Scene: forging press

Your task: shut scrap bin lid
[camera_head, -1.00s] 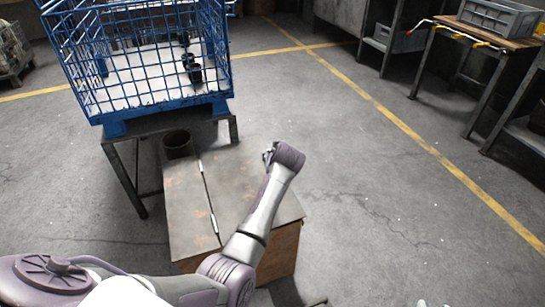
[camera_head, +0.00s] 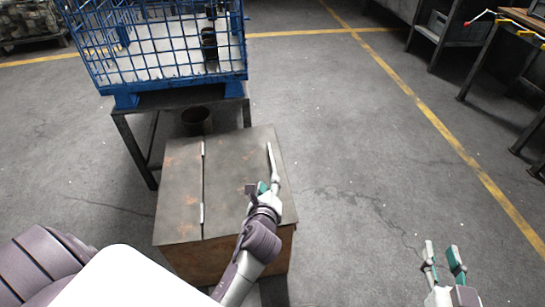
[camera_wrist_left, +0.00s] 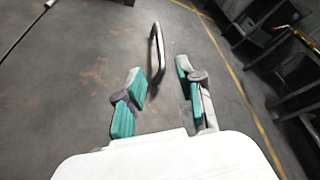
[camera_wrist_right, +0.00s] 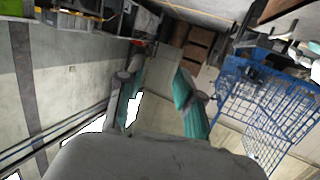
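The scrap bin (camera_head: 215,262) is a rusty brown box in front of me. Its grey metal lid (camera_head: 232,165) lies flat on top, level with the fixed panel (camera_head: 180,195) left of the hinge line. A bar handle (camera_head: 272,160) stands near the lid's right edge. My left gripper (camera_head: 263,187) is low over the lid at the handle's near end. In the left wrist view its fingers (camera_wrist_left: 158,95) are open, with the handle (camera_wrist_left: 156,52) ahead between the fingertips, not clamped. My right gripper (camera_head: 443,257) is open and empty over the floor at right.
A workbench (camera_head: 520,30) is far right. Floor right of the bin is clear.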

